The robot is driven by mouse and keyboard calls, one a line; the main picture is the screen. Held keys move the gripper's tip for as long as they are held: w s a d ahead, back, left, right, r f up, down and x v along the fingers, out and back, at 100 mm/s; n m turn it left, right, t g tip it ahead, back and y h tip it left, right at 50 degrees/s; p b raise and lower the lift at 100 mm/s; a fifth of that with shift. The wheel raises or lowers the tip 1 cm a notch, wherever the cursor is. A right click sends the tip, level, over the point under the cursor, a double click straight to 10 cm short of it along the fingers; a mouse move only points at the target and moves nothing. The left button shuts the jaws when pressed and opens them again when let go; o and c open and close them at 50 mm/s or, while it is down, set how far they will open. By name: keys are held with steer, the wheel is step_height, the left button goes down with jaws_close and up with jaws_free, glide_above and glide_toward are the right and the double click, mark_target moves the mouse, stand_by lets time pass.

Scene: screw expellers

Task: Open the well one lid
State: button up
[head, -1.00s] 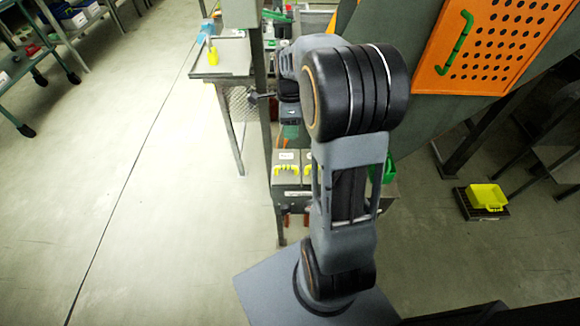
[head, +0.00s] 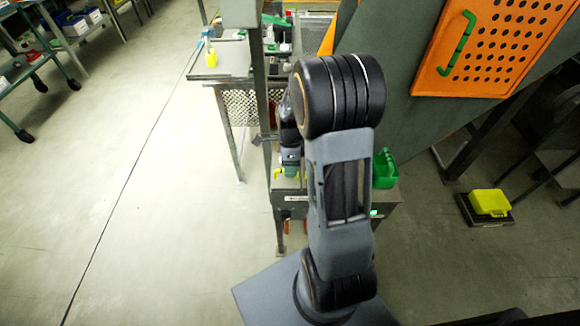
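A grey metal box (head: 295,199) with a small label on its front stands low behind my arm. Part of a yellow lid handle (head: 277,173) shows on its top, at the left side of my gripper. I take this for the well one lid, though no readable marking confirms it. My gripper (head: 290,174) points down over the box top, close to the yellow handle. Its fingers are small and partly hidden, so I cannot tell whether they touch or grasp the handle. My arm hides the right part of the box top.
A green bin (head: 385,169) sits right of the box top. A grey post (head: 260,110) rises beside my wrist. A sloped grey panel with an orange perforated guard (head: 500,45) stands upper right.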

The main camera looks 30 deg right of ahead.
jaws_close()
stand_by(0.4)
